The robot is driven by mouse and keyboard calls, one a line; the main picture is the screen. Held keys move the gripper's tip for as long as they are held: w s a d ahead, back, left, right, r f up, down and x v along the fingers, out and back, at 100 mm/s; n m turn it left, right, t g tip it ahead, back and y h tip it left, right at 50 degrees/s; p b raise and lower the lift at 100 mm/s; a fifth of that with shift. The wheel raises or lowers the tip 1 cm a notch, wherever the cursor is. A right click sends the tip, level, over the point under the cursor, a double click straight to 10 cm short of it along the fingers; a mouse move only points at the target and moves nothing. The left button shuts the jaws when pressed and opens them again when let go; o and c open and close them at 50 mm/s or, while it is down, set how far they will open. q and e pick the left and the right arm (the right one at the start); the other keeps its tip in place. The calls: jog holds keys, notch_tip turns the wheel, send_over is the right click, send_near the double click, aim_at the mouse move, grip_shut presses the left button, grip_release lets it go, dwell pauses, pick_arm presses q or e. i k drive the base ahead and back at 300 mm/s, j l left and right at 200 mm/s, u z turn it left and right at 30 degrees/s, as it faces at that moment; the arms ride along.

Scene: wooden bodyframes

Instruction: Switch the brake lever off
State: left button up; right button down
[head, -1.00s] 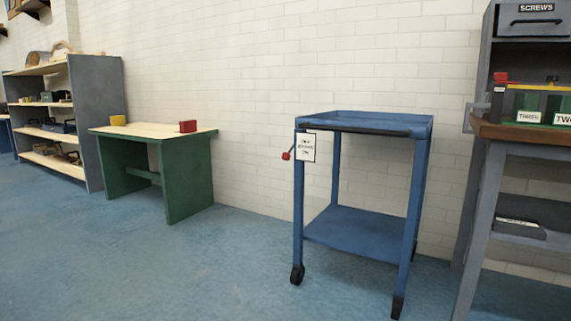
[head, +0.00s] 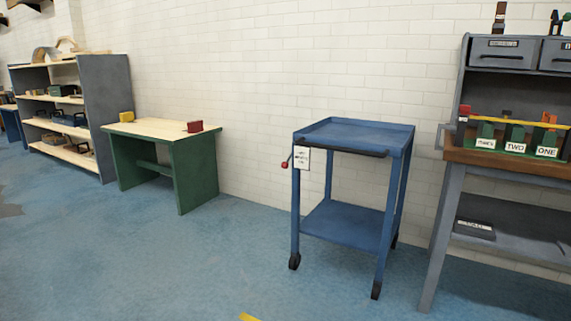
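A blue two-tier cart (head: 345,227) on black casters stands against the white brick wall, right of the middle in the head view. A small lever with a red knob (head: 284,165) sticks out to the left of its front left post, angled downward. A white label (head: 303,159) with dark writing too small to read hangs beside the lever. A black handle bar runs along the cart's front top edge. Neither of my grippers is in view.
A green table (head: 164,142) with a yellow and a red block stands left of the cart. A grey shelf unit (head: 106,115) is farther left. A grey workbench (head: 457,157) stands at the right. The blue floor before the cart is open, with a yellow mark (head: 248,317) at the bottom edge.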

aim_at(284, 165)
jog(key=i+j, duration=0.1)
jog(key=i, duration=0.4)
jog(key=i+j+z, duration=0.15)
jog(key=i, duration=0.35)
jog(key=i+j, duration=0.15)
jog(key=i, duration=0.3)
jog(key=i+j+z, duration=0.1)
jog(key=i, duration=0.4)
jog(key=i+j+z, duration=0.1)
jog(key=i+j, duration=0.2)
jog(key=i, duration=0.2)
jog(key=i+j, duration=0.25)
jog(key=i, duration=0.2)
jog(key=z, duration=0.05)
